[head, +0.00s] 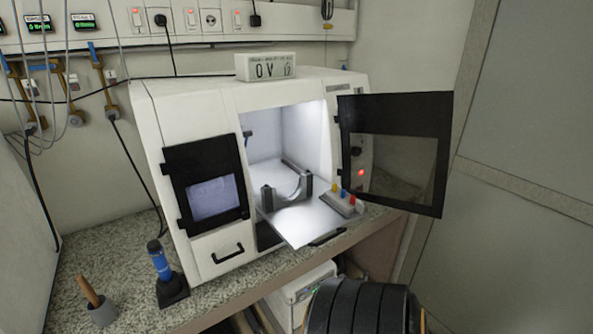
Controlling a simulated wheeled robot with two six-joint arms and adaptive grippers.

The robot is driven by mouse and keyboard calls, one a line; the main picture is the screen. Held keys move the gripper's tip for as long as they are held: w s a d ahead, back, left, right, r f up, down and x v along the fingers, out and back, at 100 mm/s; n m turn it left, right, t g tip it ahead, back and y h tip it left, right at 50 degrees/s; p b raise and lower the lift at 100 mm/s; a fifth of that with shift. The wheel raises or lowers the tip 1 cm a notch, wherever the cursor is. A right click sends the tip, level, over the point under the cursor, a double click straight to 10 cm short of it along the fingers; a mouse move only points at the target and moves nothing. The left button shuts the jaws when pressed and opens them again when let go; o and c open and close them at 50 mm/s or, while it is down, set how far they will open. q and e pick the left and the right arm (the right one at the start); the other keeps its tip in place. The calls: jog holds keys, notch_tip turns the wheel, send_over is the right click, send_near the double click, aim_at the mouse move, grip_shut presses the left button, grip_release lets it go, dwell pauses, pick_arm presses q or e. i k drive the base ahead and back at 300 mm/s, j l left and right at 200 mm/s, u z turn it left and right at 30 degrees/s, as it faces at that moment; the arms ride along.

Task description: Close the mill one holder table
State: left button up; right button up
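The white mill (205,105) stands on a speckled counter, with its black-framed door (395,107) swung wide open to the right. The holder table (305,227), a pale flat plate, sticks out through the opening, past the mill's front face. A grey U-shaped holder (307,187) sits on it, and its cradle looks empty. The lit chamber (300,130) behind is open to view. Neither of my grippers is in view.
A small block with coloured knobs (343,202) sits right of the holder table. A digital display box (266,67) rests on top of the mill.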

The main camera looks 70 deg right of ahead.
aim_at(299, 212)
jog(key=z, duration=2.55)
